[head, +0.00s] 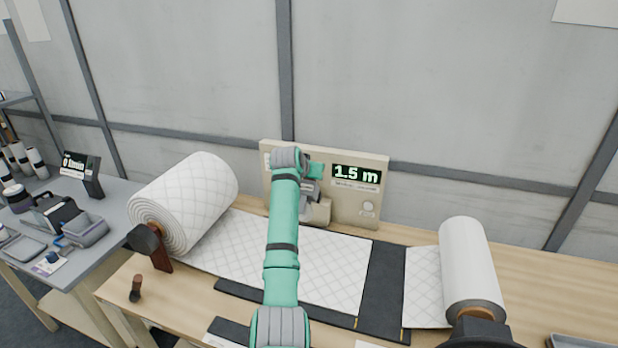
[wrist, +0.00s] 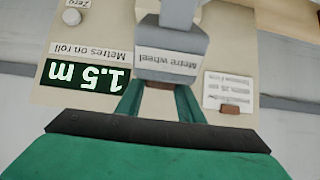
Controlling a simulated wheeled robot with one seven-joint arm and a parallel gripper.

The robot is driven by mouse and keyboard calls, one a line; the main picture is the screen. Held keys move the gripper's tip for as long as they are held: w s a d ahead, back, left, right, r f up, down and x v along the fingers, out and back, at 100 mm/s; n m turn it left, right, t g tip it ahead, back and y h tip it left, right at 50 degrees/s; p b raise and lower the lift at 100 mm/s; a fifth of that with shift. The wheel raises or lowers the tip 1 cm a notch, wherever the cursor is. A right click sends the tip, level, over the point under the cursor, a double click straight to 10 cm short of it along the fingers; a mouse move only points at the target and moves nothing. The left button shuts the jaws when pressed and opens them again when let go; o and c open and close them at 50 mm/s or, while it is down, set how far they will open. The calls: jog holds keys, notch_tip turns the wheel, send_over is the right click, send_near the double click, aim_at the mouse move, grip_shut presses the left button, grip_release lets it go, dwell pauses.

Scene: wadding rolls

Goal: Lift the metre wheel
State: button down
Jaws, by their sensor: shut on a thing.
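The metre wheel (head: 318,211) is a grey and beige unit on the front of a beige panel (head: 285,148), above the quilted wadding. It also shows in the wrist view as a grey block labelled "Metre wheel" (wrist: 170,45), upside down. My gripper (wrist: 158,88) is shut on the metre wheel at its near end, just beyond the label. In the head view my green arm and gripper (head: 314,172) hide part of the wheel. I cannot tell whether the wheel touches the wadding. The display (head: 357,174) reads 1.5 m.
A big quilted wadding roll (head: 190,205) stands left, its sheet (head: 335,262) running right across dark strips (head: 382,285) on the wooden bench. A white roll (head: 467,262) stands at right. A grey side table (head: 105,222) with devices is at far left. The bench's right end is mostly clear.

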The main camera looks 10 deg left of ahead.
jog(key=shift+w+a+r, duration=0.15)
jog(key=shift+w+r, duration=0.05)
jog(key=shift+w, duration=0.1)
dwell(0.4)
jog(key=c, duration=1.2)
grip_release()
jog(key=shift+w+f, duration=0.1)
jog(key=v, duration=1)
jog(key=shift+s+d, duration=0.25)
jog(key=shift+s+a+r, duration=0.15)
jog(key=shift+s+r, duration=0.05)
